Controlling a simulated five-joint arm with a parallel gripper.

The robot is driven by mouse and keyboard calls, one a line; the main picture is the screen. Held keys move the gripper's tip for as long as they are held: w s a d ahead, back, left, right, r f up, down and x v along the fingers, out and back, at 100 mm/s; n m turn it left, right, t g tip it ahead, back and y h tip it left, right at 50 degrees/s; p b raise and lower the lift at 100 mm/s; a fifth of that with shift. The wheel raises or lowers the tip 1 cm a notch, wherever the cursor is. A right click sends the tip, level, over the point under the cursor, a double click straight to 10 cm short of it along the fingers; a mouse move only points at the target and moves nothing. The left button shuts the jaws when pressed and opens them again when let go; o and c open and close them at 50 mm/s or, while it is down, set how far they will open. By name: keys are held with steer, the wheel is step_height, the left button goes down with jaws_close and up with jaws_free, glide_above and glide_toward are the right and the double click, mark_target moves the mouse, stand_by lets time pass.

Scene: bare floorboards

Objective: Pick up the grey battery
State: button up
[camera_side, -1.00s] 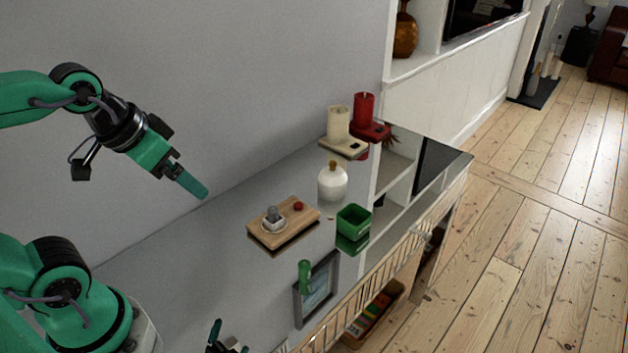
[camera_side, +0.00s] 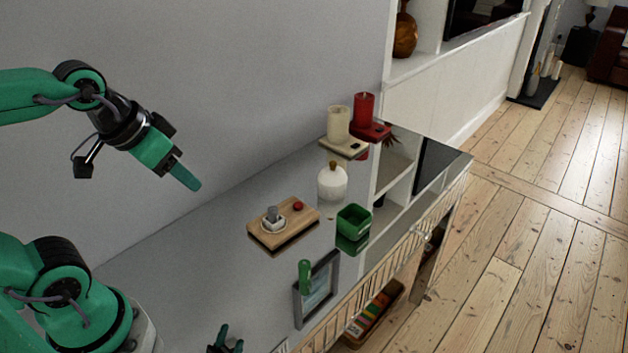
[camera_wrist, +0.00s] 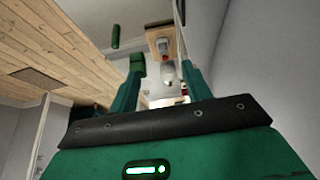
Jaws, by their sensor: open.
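The grey battery (camera_side: 272,213) looks like a short grey cylinder standing upright in a small white dish (camera_side: 275,225). The dish sits on a wooden board (camera_side: 305,214) on the glossy counter. My gripper (camera_side: 187,178) is in the air to the upper left of the board, well apart from it, with nothing held. In the wrist view my gripper (camera_wrist: 161,75) shows two spread green fingers. The wooden board (camera_wrist: 154,32) appears beyond them near the top; the battery is too small there to tell clearly.
A small red object (camera_side: 298,206) shares the board. Nearby are a white lidded jar (camera_side: 332,184), a green square bowl (camera_side: 353,221), a green cylinder (camera_side: 304,277) and a picture frame (camera_side: 298,308). Cream (camera_side: 338,122) and red candles (camera_side: 363,113) stand behind. Counter left of the board is clear.

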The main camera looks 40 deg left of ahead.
steer(key=w, duration=0.1)
steer(key=g, duration=0.5)
glide_above(273, 208)
steer(key=shift+m, duration=0.3)
step_height(273, 208, down, 12)
steer(key=shift+s+r, duration=0.1)
steer(key=shift+s, duration=0.05)
steer(key=shift+w+f+g, duration=0.2)
steer(key=shift+f+g, duration=0.1)
steer(key=shift+f, duration=1.3)
steer(key=shift+s+f, duration=0.1)
steer(key=shift+f, duration=2.5)
